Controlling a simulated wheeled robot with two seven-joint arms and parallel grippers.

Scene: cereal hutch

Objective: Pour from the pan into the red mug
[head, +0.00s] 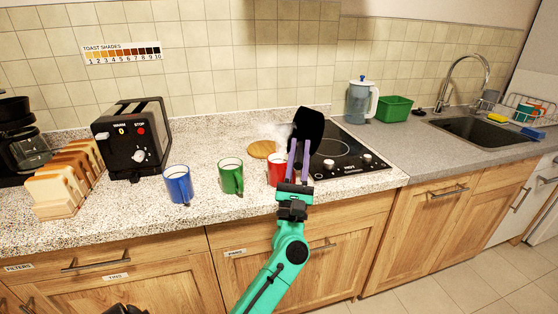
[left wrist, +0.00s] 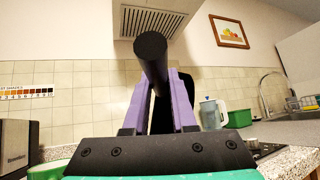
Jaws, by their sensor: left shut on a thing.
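My left gripper (head: 299,145), with purple fingers, is shut on the handle of the black pan (head: 308,124). The pan appears steeply tilted, above and behind the red mug; its contents are hidden, and I cannot tell whether anything flows out. The red mug (head: 274,171) stands upright on the counter, its right part hidden behind the gripper. In the left wrist view the round handle end (left wrist: 151,46) points at the camera between the fingers (left wrist: 160,88), with the dark pan behind. The red mug is not visible there.
A green mug (head: 231,177) and a blue mug (head: 178,185) stand left of the red one. A wooden disc (head: 262,149) lies behind, with whitish haze near it. The black hob (head: 345,158) is at right. A toaster (head: 133,138) and toast rack (head: 62,185) stand left.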

